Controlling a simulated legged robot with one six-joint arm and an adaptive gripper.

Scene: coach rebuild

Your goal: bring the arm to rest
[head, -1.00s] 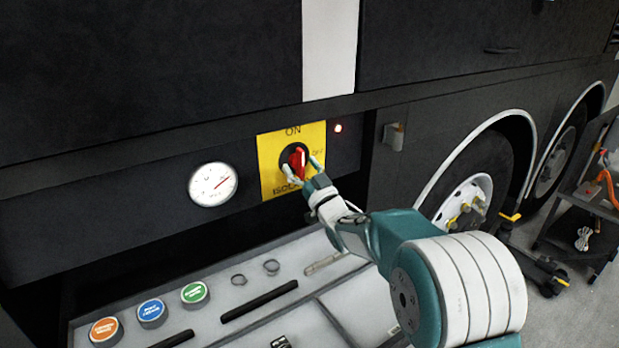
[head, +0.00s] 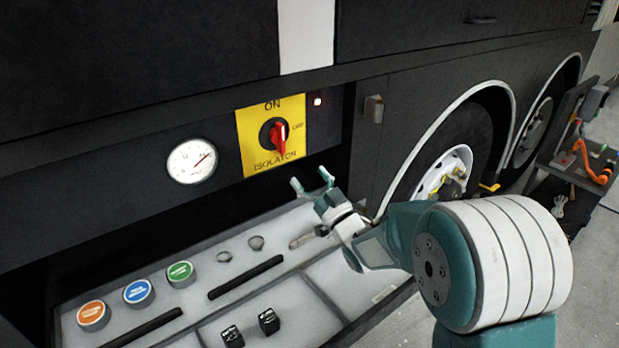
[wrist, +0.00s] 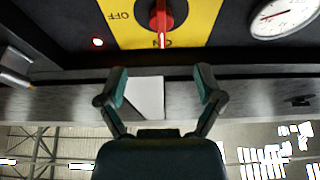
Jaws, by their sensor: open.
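My gripper (head: 312,185) is open and empty in the head view. It is apart from the panel, below and to the right of the red isolator knob (head: 279,138), in front of the drawer's far edge. The knob sits on a yellow isolator plate (head: 252,150) and its handle stands about upright. In the wrist view my gripper (wrist: 160,88) shows two spread fingers with nothing between them. The red knob (wrist: 161,20) and yellow plate (wrist: 200,20) show upside down at the top of that view.
An open grey drawer (head: 215,325) lies below, holding orange (head: 93,315), blue (head: 138,291) and green (head: 180,273) round caps, two rings and two small black blocks (head: 269,321). A gauge (head: 191,161) is left of the plate. A cart (head: 572,165) stands at the far right.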

